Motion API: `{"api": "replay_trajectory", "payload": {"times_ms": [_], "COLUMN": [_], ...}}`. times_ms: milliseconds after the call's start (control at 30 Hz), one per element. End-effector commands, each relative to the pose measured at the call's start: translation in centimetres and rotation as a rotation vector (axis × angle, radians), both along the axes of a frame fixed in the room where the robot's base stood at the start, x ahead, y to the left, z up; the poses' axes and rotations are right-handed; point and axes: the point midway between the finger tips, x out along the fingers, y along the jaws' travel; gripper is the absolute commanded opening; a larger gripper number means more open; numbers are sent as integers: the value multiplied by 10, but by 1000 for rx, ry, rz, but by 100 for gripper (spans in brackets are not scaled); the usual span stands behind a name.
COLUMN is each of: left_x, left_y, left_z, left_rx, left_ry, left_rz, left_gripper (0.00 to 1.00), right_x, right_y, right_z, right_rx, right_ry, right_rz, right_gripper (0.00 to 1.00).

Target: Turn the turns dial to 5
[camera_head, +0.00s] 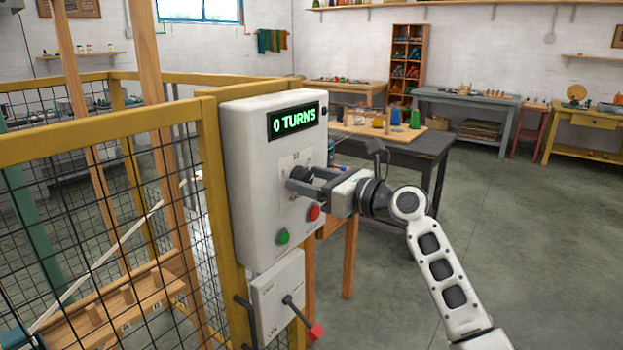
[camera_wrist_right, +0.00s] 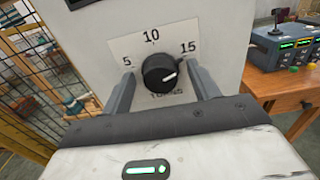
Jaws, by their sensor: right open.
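The turns dial (camera_wrist_right: 160,72) is a black round knob with a white pointer mark on a pale scale plate (camera_wrist_right: 122,47) reading 5, 10 and 15. The mark points to the right, a little below the 15. In the head view the dial (camera_head: 299,174) is partly hidden by my fingers. The display (camera_head: 296,121) above reads "0 TURNS". My right gripper (camera_head: 308,183) is open at the dial. In the right wrist view its two fingers (camera_wrist_right: 163,85) stand on either side of the knob; I cannot tell whether they touch it. My left gripper is not in view.
A red button (camera_head: 314,212) and a green button (camera_head: 283,237) sit below the dial on the white control box (camera_head: 246,160). A red-handled lever (camera_head: 315,331) sticks out below. A yellow mesh fence (camera_head: 115,135) stands left. Floor to the right is clear.

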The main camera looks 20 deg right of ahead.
Motion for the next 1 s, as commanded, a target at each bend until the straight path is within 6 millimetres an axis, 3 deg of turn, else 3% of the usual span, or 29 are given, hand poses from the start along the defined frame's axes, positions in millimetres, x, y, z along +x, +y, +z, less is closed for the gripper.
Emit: {"api": "replay_trajectory", "payload": {"times_ms": [300, 433, 467, 1000], "left_x": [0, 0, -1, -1], "left_y": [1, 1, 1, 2], "left_z": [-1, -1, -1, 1], "left_rx": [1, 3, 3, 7], "left_ry": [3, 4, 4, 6], "left_rz": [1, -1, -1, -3], "left_gripper": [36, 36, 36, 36], "right_x": [2, 2, 2, 1], "right_y": [1, 1, 1, 1], "right_z": [0, 0, 0, 1], "right_rx": [0, 0, 0, -36], "right_ry": [-1, -1, -1, -30], "right_rz": [0, 0, 0, -1], "right_gripper": [58, 21, 19, 18]}}
